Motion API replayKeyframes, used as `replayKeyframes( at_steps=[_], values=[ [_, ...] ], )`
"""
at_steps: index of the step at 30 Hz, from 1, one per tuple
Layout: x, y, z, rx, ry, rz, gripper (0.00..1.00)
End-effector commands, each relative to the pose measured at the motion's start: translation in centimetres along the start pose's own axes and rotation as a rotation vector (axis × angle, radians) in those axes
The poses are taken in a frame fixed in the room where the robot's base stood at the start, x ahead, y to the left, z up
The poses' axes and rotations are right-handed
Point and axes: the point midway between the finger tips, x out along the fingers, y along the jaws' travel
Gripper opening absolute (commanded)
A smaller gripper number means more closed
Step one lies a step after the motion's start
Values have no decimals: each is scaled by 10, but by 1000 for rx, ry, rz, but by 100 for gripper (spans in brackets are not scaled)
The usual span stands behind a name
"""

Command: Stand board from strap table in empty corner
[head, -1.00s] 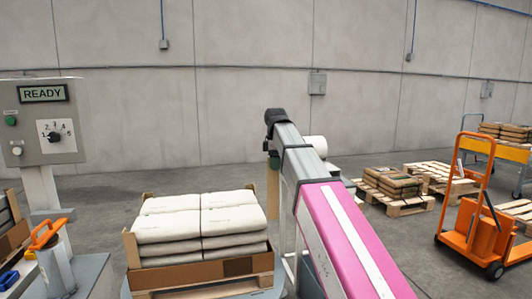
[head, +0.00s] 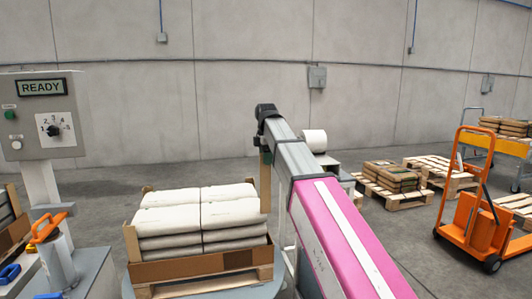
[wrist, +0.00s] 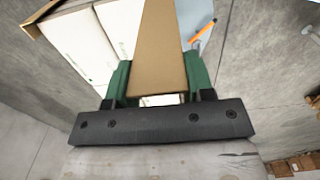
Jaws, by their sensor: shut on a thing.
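My gripper (wrist: 157,80) is shut on a brown cardboard corner board (wrist: 156,40), its green fingers on either side of it. In the head view the board (head: 265,188) hangs upright below the arm's tip, in front of or beside the right edge of the bag stack. I cannot tell whether it touches anything. The pallet load of white bags (head: 165,222) stands in a low cardboard tray (head: 200,264) on a wooden pallet (head: 205,283). Corner boards show at its front left (head: 132,244) and back left (head: 148,190). The front right corner shows no board.
A control post reading READY (head: 42,110) stands at the left, above an orange-handled tool (head: 50,228). An orange pallet truck (head: 473,215) and pallets of brown bags (head: 392,178) are at the right. Bare floor lies behind the load.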

Motion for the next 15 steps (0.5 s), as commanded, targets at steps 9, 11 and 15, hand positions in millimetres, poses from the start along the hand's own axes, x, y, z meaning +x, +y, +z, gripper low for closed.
replayKeyframes(
  at_steps=[9, 11, 15],
  values=[
    [28, -1, 0, 0, 0, -1, 13],
    [34, -1, 0, 0, 0, -1, 13],
    [45, -1, 0, 0, 0, -2, 13]
  ],
)
